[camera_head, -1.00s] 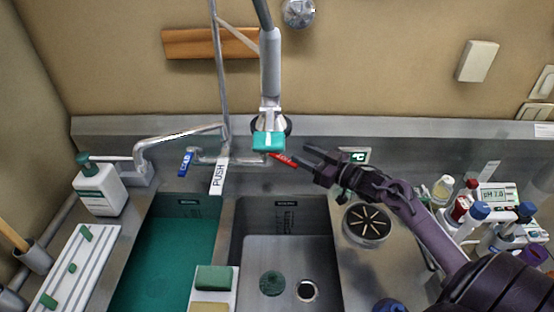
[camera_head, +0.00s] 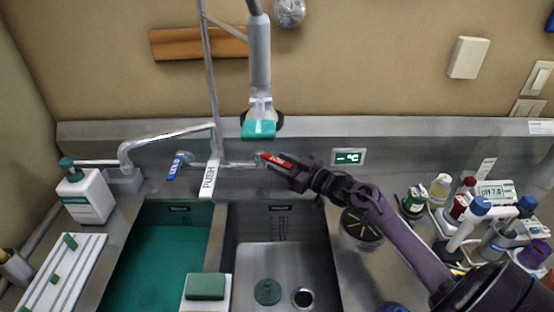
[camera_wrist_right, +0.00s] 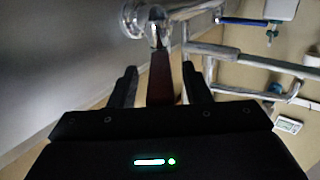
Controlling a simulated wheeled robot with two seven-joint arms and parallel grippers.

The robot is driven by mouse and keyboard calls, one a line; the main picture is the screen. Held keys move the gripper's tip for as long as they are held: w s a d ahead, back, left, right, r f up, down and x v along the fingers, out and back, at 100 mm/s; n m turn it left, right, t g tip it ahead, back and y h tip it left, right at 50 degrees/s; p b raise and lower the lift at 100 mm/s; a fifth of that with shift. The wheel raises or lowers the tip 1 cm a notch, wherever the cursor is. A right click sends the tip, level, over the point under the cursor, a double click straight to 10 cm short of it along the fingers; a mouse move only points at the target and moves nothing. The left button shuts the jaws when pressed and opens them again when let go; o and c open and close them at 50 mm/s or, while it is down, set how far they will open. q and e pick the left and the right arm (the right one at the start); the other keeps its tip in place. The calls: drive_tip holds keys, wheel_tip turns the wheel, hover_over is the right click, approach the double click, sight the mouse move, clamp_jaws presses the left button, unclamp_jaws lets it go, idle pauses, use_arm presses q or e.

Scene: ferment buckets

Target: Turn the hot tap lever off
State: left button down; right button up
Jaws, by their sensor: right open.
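The red hot tap lever (camera_head: 276,159) sticks out to the right from the tap body behind the sinks. My right gripper (camera_head: 283,163) is at the lever, coming from the right. In the right wrist view the dark red lever (camera_wrist_right: 161,78) lies between the two black fingers of the gripper (camera_wrist_right: 160,88), which are open with gaps on both sides. The blue cold lever (camera_head: 174,167) is at the left end of the tap. My left gripper is not in view.
A white PUSH lever (camera_head: 208,180) hangs at the tap's middle. A spray head with a teal end (camera_head: 259,129) hangs just above the hot lever. A temperature display (camera_head: 348,157) is on the wall side. Bottles and a pH meter (camera_head: 495,191) stand at the right.

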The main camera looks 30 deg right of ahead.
drive_tip(key=shift+x, duration=0.85)
drive_tip(key=shift+c, duration=0.2)
clamp_jaws()
